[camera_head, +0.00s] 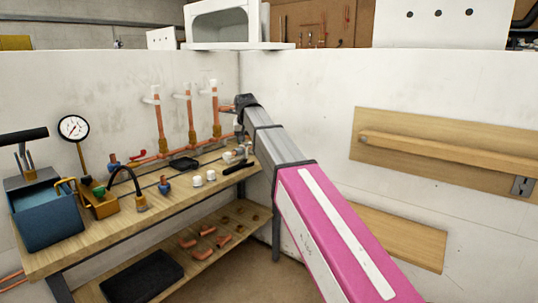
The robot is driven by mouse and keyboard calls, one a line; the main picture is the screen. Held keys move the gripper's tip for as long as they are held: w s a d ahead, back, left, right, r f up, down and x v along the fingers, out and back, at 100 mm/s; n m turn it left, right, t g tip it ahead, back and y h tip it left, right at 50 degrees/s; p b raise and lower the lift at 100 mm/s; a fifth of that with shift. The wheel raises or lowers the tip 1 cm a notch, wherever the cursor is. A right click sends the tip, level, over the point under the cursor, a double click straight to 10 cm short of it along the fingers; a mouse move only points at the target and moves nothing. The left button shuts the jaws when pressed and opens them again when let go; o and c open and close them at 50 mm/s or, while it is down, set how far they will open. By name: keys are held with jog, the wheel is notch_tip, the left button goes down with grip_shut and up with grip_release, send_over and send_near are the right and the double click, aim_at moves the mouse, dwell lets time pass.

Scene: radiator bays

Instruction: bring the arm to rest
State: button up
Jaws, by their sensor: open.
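My arm (325,225), a pink and white link followed by a grey link, reaches from the lower right toward the bench's far corner. Its dark far joint (245,101) is beside the copper pipes. My gripper (241,152) is small and partly hidden there, low beside the grey link over the bench's right end. It is open, and I see nothing held in it. Whether it touches anything on the bench is too small to tell.
The wooden workbench (110,225) holds a blue toolbox (44,213), a gauge (73,128) and small fittings. Upright copper pipes (188,120) stand along the wall. A wooden board with a rail (450,155) is on the right wall. Copper pieces (203,252) lie on the lower shelf.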

jog(key=s+d+f+g, duration=0.1)
jog(key=s+d+f, duration=0.55)
jog(key=f, duration=0.45)
jog(key=s+d+f+g, duration=0.1)
jog(key=s+d+f, duration=0.4)
jog(key=d+f, duration=0.4)
jog(key=s+d+f+g, duration=0.1)
jog(key=s+d+f, duration=0.45)
jog(key=f, duration=0.65)
jog(key=s+d+f+m+g, duration=0.1)
jog(key=s+d+f, duration=0.6)
jog(key=s+f, duration=0.2)
jog(key=s, duration=0.2)
jog(key=shift+s+d, duration=0.3)
